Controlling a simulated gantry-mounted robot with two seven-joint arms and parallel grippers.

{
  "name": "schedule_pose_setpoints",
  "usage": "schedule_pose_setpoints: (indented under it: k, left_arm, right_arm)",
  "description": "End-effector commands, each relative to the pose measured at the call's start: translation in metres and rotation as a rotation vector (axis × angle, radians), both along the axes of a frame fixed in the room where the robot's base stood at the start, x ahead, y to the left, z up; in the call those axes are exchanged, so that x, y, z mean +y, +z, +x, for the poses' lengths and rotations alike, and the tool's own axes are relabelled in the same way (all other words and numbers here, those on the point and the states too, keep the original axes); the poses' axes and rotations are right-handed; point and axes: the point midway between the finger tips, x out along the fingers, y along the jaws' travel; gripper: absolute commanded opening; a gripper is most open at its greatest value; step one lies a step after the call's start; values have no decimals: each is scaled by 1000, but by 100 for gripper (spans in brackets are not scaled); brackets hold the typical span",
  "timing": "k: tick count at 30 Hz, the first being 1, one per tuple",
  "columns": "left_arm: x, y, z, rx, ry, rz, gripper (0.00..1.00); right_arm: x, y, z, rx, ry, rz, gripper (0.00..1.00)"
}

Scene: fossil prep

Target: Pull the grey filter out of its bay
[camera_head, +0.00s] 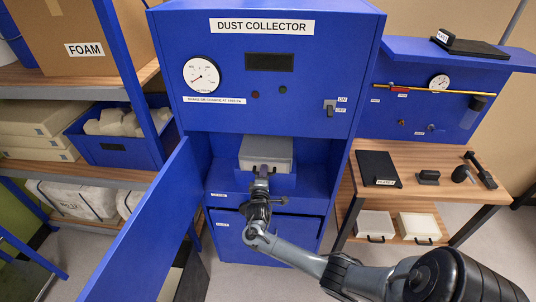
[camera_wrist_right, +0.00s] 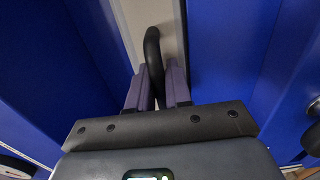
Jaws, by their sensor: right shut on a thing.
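The grey filter (camera_head: 266,150) sits in the open bay of the blue dust collector (camera_head: 262,110), with its front face toward me. My right gripper (camera_head: 261,178) reaches into the bay at the filter's front. In the right wrist view, my right gripper (camera_wrist_right: 158,88) has its two purple-grey fingers shut on the filter's black curved handle (camera_wrist_right: 152,45). The pale filter front (camera_wrist_right: 140,15) shows beyond the handle. The fingers hide the lower part of the handle. My left gripper is not in view.
The blue bay door (camera_head: 145,230) stands open to the left. A workbench (camera_head: 425,160) at the right holds a black plate (camera_head: 377,168) and small tools. White cases (camera_head: 418,226) sit on its lower shelf. Shelves with a foam box (camera_head: 80,35) stand at the left.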

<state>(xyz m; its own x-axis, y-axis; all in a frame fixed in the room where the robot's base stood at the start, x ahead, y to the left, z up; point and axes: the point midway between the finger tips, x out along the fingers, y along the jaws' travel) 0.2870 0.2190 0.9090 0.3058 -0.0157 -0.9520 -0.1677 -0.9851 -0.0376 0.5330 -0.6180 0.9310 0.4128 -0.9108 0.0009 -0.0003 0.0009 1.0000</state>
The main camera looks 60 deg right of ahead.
Motion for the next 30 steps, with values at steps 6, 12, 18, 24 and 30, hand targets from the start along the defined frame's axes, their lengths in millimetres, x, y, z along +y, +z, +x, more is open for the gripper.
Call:
schedule_pose_setpoints:
  k: [6,12,18,24,30]
  left_arm:
    - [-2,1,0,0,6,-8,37]
    - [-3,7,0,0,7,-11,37]
    - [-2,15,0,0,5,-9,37]
    - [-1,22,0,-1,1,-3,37]
    - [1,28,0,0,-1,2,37]
  right_arm:
    - [1,0,0,0,0,0,0]
    - [7,1,-3,1,1,2,0]
    - [16,1,-6,0,2,1,0]
    - [25,1,-11,1,0,2,0]
    - [34,1,-15,0,1,1,0]
